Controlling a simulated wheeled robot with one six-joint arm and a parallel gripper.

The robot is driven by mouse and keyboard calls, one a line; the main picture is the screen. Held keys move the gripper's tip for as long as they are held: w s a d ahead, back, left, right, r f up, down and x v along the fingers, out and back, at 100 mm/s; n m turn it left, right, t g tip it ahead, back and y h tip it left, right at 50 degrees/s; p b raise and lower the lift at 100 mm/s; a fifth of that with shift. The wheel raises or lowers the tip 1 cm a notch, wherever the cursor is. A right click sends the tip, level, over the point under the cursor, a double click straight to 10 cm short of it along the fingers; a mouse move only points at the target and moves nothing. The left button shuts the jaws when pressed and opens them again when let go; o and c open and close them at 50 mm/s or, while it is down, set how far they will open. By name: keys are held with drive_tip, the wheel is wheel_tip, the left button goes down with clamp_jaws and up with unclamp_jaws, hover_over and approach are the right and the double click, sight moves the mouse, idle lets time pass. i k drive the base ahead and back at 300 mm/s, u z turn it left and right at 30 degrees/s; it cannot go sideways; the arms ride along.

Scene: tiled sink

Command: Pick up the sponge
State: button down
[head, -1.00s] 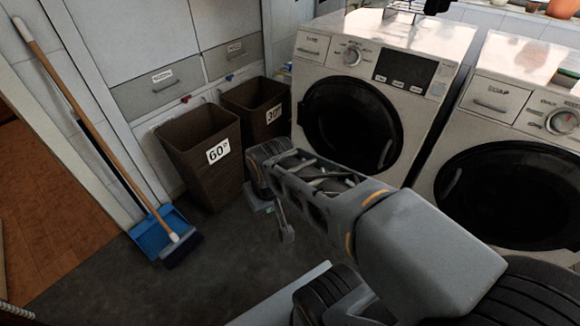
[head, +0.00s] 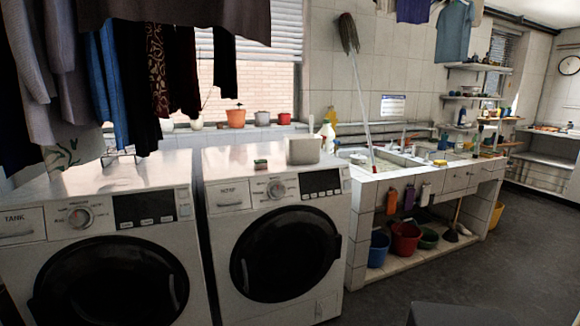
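A small green and reddish block (head: 261,164), which looks like a sponge, lies on top of the right washing machine (head: 225,165), near its front edge. A small yellow item (head: 440,162) lies by the sink counter; it is too small to tell whether it is a sponge too. My gripper is not in view in the head view. Only a dark grey part, probably of my arm, shows at the bottom right edge.
The left washing machine (head: 110,185) stands beside it. A pale box (head: 304,150) sits behind the block. The tiled sink (head: 380,160) holds a mop. Buckets (head: 406,237) stand beneath. Clothes hang at upper left. The floor (head: 480,270) at right is clear.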

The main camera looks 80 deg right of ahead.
sight(262, 164)
drive_tip(key=z, duration=1.2)
drive_tip(key=k, duration=0.55)
drive_tip(key=z, duration=0.95)
drive_tip(key=i, duration=1.5)
drive_tip(key=u, duration=0.35)
